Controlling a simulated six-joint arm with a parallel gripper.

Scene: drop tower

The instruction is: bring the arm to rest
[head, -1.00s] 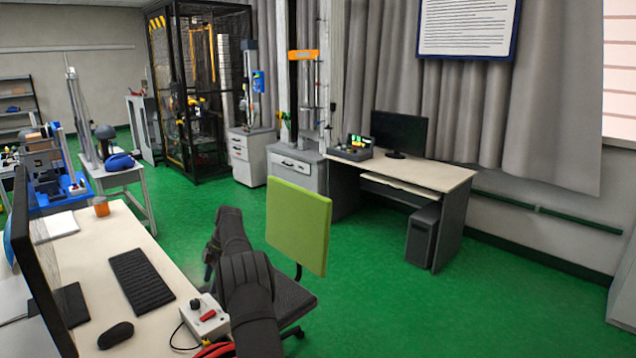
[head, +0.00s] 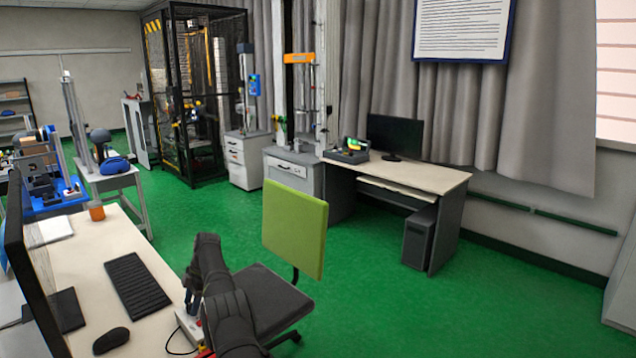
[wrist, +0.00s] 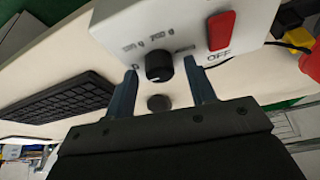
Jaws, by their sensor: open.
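My gripper (head: 191,296) is at the right edge of the near desk, over the white control box (head: 187,326), and partly hides it in the head view. In the wrist view my gripper (wrist: 161,66) is open, with its two dark fingers apart. The control box (wrist: 190,20) is just beyond the fingertips there. Its black knob (wrist: 159,66) shows between the tips, and its red OFF switch (wrist: 221,31) is to the right. Nothing is held. I cannot tell whether a finger touches the box.
The near desk (head: 105,245) carries a keyboard (head: 138,286), a mouse (head: 111,340) and a monitor (head: 30,280). An office chair (head: 295,228) stands close right of my arm. Green floor (head: 390,310) is clear further right. A red and yellow object (wrist: 298,40) lies beside the box.

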